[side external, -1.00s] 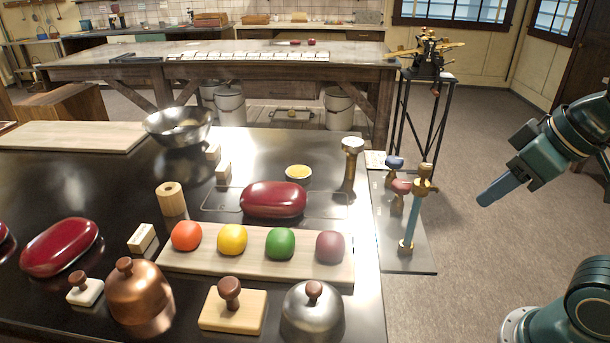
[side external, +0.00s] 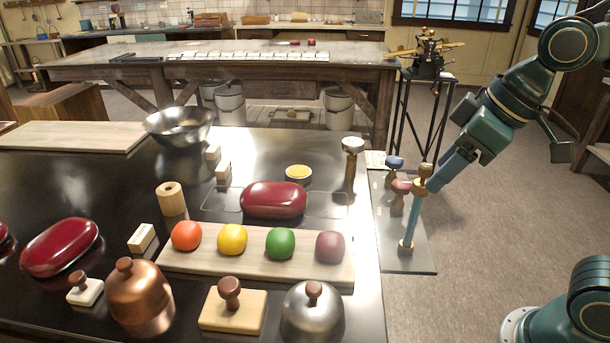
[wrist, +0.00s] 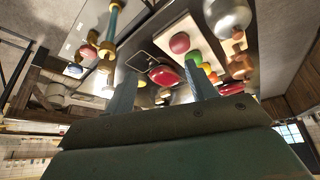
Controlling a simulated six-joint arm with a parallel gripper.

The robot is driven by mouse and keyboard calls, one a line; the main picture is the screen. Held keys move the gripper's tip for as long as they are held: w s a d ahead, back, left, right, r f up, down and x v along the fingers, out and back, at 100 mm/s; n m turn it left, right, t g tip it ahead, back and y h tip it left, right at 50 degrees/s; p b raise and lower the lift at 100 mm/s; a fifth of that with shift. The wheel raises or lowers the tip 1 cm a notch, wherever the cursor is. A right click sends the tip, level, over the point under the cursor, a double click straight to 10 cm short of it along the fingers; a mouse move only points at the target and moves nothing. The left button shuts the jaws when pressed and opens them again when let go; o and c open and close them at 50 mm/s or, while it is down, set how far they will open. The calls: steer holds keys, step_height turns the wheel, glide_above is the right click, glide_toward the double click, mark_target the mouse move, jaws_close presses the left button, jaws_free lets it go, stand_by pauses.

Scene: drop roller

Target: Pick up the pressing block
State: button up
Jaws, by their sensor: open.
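A pale wooden block with a brown knob handle, which looks like the pressing block (side external: 232,312), sits upright at the front of the dark table, between a copper dome and a steel dome. A smaller pale block with a brown knob (side external: 85,290) stands at the front left. My gripper (side external: 442,183) is off the table's right side, beside the rack with the blue post, well away from both blocks. In the wrist view my gripper (wrist: 160,75) shows two separated fingers with nothing held between them.
The copper dome (side external: 138,290) and steel dome (side external: 312,312) flank the larger block. Behind it a board (side external: 175,262) carries several coloured balls. The blue post (side external: 413,215) and knobbed tools stand close to my gripper. A red oval case (side external: 273,200) lies behind the board.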

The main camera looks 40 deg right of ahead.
steer(key=w+a+n+g+y, duration=0.2)
steer(key=w+a+n, duration=0.3)
steer(key=w+a, duration=0.55)
steer(key=n+g+y, duration=0.1)
steer(key=n, duration=0.4)
glide_toward(229, 283)
steer(key=r, duration=0.2)
steer(key=shift+w+f, duration=0.1)
steer(key=shift+f, duration=0.15)
steer(key=shift+x, duration=4.25)
steer(key=shift+d+f, duration=0.1)
steer(key=shift+s+x, duration=0.15)
steer(key=shift+x, duration=1.15)
steer(key=shift+s+x, duration=0.15)
steer(key=shift+x, duration=1.1)
steer(key=shift+d, duration=0.15)
steer(key=c, duration=1.1)
